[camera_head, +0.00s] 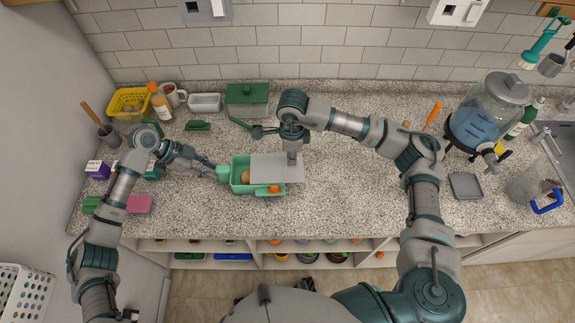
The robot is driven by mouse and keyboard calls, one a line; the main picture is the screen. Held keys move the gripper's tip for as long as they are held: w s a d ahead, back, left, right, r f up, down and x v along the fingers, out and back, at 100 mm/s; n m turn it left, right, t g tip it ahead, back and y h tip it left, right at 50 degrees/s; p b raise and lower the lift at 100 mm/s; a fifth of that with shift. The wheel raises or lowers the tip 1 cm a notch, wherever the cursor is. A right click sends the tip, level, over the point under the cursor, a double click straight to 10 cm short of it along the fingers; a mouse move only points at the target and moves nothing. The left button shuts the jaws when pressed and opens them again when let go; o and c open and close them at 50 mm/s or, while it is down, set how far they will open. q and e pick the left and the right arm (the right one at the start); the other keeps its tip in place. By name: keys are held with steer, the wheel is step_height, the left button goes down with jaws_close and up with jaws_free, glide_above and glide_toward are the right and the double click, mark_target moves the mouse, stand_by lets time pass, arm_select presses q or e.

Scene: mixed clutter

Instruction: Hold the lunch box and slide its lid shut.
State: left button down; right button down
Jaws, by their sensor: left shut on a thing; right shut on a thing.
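The green lunch box (238,188) sits on the speckled counter in front of me. Its flat grey lid (275,172) covers the right part, and the left part is open with a round brown item (245,177) showing inside. An orange item (274,189) shows at the box's front right, in front of the lid. My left gripper (219,172) is shut on the box's left end. My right gripper (291,160) reaches down from above and is shut on the lid near its middle right; its fingertips are small and partly hidden.
A green lidded container (247,100), a white tub (205,103) and a yellow basket (130,104) stand at the back. A water dispenser (487,113) and a grey tray (466,186) are at the right. The counter right of the lid is clear.

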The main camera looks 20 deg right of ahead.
mark_target(272, 165)
steer(key=shift+w+a, duration=0.2)
steer(key=shift+a, duration=0.65)
steer(key=shift+w+a, duration=0.2)
steer(key=shift+a, duration=0.6)
steer(key=shift+w+a, duration=0.2)
steer(key=shift+a, duration=0.65)
steer(key=shift+w+a, duration=0.1)
steer(key=shift+a, duration=0.3)
steer(key=c, duration=1.1)
jaws_free()
steer(key=shift+c, duration=0.2)
step_height(272, 165, up, 12)
